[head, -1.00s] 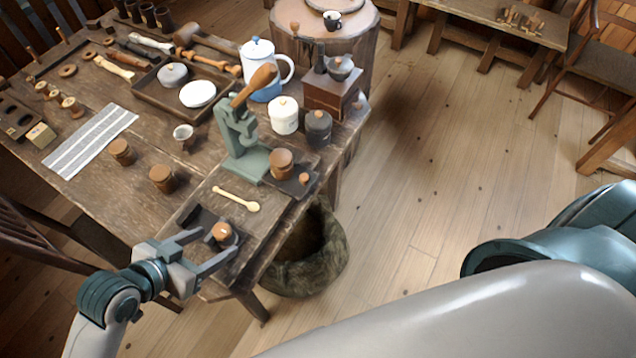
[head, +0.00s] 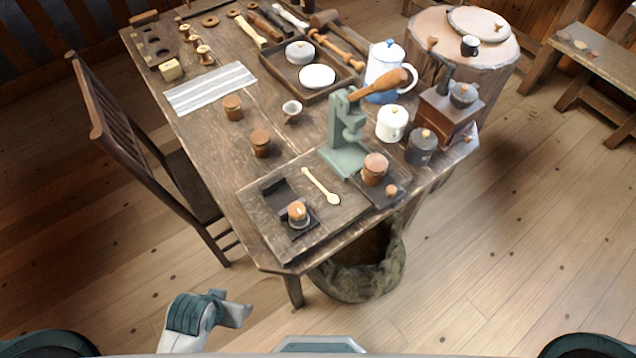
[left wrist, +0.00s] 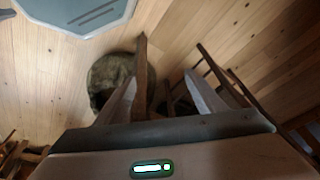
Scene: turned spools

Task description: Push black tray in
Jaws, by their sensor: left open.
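The black tray (head: 311,226) lies at the near left part of the worktable in the head view, with a small wooden-topped round piece (head: 297,212) standing on it. A dark low-walled section (head: 275,191) extends behind that piece; I cannot tell whether it is a separate part. My left gripper (head: 236,305) is below and in front of the table's near edge, apart from the tray. In the left wrist view its two fingers (left wrist: 160,82) are spread with nothing between them. The tray is not visible there. My right gripper is out of view.
A green press (head: 346,150) stands behind the tray, with another dark plate (head: 398,196) beside it. A pale spoon (head: 321,187) lies right of the tray. A sack (head: 365,278) stands under the near edge. A chair (head: 150,150) is at the left.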

